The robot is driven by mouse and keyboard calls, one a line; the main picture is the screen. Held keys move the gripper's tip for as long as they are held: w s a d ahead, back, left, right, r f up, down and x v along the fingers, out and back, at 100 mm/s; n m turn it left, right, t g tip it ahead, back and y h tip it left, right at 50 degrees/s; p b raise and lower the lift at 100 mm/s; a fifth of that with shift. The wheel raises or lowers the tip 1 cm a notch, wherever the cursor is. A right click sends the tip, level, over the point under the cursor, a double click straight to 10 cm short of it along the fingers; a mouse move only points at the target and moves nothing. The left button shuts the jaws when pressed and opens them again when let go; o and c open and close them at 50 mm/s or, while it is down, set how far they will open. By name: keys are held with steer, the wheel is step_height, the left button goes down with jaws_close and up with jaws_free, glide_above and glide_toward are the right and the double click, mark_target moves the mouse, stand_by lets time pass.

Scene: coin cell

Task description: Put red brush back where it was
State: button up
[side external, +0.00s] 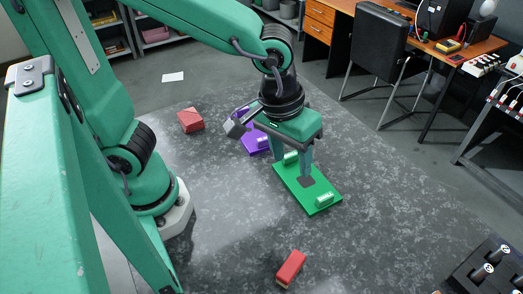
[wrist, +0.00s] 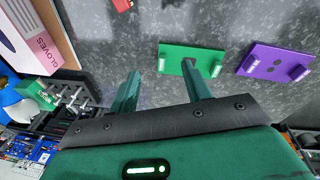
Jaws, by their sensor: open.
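A red piece (wrist: 122,4) is cut off by the top edge of the wrist view. My gripper (side external: 298,166) is open and empty, pointing down over a green plate (side external: 325,188).
A purple plate (side external: 247,143) lies behind the green one, partly hidden by my gripper. A dark rack (side external: 490,270) stands at the front right corner. A glove box (wrist: 35,35) shows at left in the wrist view.

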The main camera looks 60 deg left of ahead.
steer(key=s+a+r+m+t, duration=0.1)
steer(key=a+r+t, duration=0.1)
steer(key=a, duration=0.6)
steer(key=s+a+r+m+t+y, duration=0.1)
steer(key=a+r, duration=0.2)
steer(key=a, duration=0.6)
steer(key=shift+s+a+r+m+t, duration=0.2)
steer(key=shift+r+m+t, duration=0.15)
steer(key=shift+m+t, duration=0.05)
